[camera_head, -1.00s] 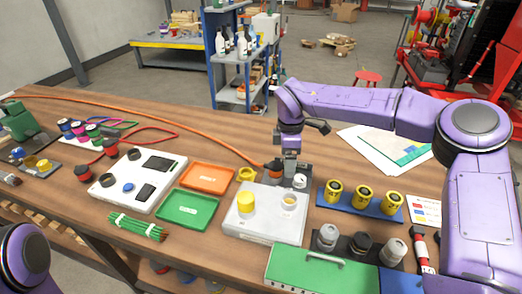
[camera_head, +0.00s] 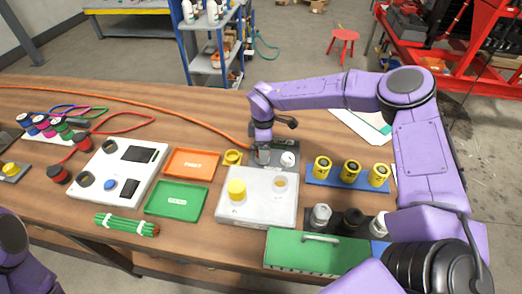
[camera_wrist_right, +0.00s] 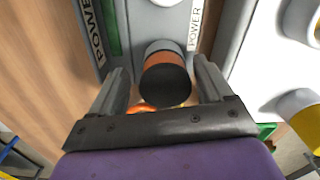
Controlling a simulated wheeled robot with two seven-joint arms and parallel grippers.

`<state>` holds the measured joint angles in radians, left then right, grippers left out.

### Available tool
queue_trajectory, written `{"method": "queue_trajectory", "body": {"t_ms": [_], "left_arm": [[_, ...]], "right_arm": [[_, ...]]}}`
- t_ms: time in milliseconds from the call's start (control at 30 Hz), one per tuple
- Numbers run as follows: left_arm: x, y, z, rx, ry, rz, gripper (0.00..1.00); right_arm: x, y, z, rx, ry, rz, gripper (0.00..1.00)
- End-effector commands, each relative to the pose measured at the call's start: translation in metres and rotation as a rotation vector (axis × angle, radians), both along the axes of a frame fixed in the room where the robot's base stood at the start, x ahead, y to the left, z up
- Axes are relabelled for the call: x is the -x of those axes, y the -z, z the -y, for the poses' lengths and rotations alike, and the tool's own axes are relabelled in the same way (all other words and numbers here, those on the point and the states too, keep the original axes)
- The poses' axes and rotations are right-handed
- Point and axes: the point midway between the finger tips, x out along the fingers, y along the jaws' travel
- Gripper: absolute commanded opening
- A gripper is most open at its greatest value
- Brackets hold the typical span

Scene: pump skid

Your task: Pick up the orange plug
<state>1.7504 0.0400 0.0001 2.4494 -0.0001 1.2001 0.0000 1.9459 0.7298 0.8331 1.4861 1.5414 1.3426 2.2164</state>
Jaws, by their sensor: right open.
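The orange plug (camera_wrist_right: 167,61) shows in the right wrist view with an orange band and a dark round end facing the camera. Its far end meets a grey block (camera_wrist_right: 158,17) marked POWER. My right gripper (camera_wrist_right: 160,70) is open, with one finger on each side of the plug and visible gaps between. In the head view my right gripper (camera_head: 263,157) points down at the block behind the light grey box and hides most of the plug. An orange cable (camera_head: 150,100) runs along the table toward it. My left gripper is out of view; only part of that arm shows.
The grey box (camera_head: 258,212) with a yellow cap stands just in front. Orange (camera_head: 192,164) and green (camera_head: 176,199) trays lie left of it. A blue rack (camera_head: 330,182) of yellow cylinders stands right. A green case (camera_head: 315,250) sits at the front.

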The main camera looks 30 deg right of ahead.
Motion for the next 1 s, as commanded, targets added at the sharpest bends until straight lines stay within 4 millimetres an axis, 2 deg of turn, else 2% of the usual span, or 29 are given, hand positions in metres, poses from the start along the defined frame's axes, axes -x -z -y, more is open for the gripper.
{"method": "queue_trajectory", "body": {"t_ms": [167, 200, 367, 400, 633, 767, 900, 1000], "left_arm": [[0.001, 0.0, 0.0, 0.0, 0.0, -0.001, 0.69], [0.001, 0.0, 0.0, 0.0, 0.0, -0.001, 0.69], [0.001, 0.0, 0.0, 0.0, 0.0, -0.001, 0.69], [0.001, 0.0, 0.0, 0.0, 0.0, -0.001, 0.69], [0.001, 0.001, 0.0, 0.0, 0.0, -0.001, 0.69], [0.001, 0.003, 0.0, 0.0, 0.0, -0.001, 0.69], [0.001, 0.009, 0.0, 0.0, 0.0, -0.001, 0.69], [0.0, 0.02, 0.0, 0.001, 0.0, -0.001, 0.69]], "right_arm": [[0.0, 0.001, 0.0, 0.0, 0.001, 0.001, 0.8], [0.0, 0.001, 0.0, 0.0, 0.001, 0.001, 0.73], [0.0, 0.001, 0.0, 0.0, 0.0, 0.001, 0.21], [0.0, 0.001, 0.0, 0.0, 0.0, 0.001, 0.16], [0.0, 0.001, 0.0, 0.0, -0.001, 0.0, 0.16], [0.0, -0.006, 0.0, 0.0, 0.0, 0.001, 0.16], [-0.001, -0.028, 0.0, -0.001, 0.0, 0.006, 0.16], [0.007, -0.047, -0.015, -0.001, -0.004, 0.007, 0.16]]}}
